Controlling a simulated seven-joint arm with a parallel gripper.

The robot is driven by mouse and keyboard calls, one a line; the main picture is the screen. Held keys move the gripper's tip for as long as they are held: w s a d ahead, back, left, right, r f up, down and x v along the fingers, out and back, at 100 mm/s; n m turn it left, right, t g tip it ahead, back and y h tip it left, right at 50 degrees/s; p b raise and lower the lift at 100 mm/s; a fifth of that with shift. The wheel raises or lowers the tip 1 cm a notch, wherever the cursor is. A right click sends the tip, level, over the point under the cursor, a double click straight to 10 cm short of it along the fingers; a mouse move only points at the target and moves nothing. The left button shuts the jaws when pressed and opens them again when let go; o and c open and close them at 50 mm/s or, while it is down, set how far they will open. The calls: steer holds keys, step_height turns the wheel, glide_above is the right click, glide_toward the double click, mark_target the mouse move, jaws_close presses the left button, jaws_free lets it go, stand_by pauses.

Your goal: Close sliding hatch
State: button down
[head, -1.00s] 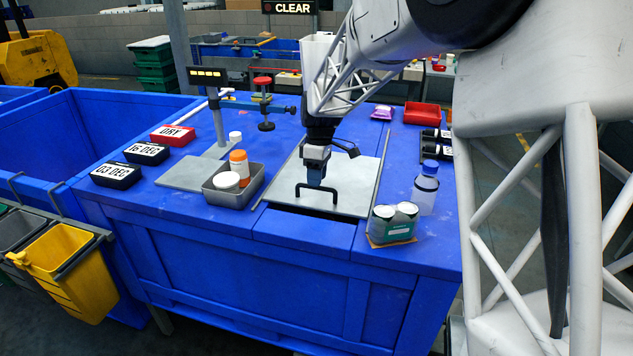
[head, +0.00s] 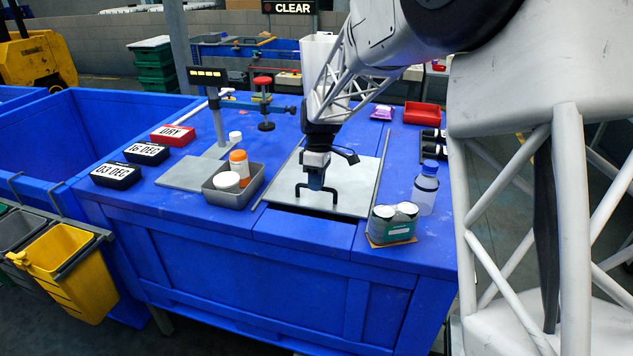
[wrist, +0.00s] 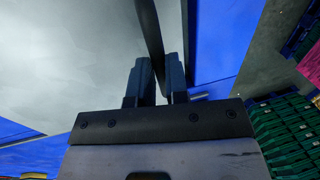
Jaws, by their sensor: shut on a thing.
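The sliding hatch (head: 358,183) is a pale grey metal plate set in the blue bench top. A black bar handle (head: 299,193) stands near its front edge. A narrow dark gap (head: 300,210) shows along the hatch's front edge. My gripper (head: 316,184) points down onto the handle and is shut on its bar. In the wrist view, the dark handle bar (wrist: 149,35) runs between the two fingers of my gripper (wrist: 159,82), with the grey plate (wrist: 70,60) to the left. The fingers hide part of the bar.
A metal tray (head: 212,196) with tubs stands left of the hatch. Cans on a cardboard piece (head: 392,224) and a blue-capped bottle (head: 425,188) stand close on the right. A red-topped clamp (head: 263,100) and date blocks (head: 117,174) sit farther left.

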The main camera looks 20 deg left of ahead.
steer(key=shift+s, duration=0.1)
steer(key=shift+s, duration=2.35)
steer(key=c, duration=1.2)
jaws_free()
steer(key=shift+s, duration=0.1)
steer(key=shift+o, duration=0.4)
steer(key=shift+r, duration=0.15)
step_height(320, 180, up, 7)
steer(key=w, duration=0.1)
steer(key=shift+w+r, duration=0.15)
steer(key=shift+w, duration=0.2)
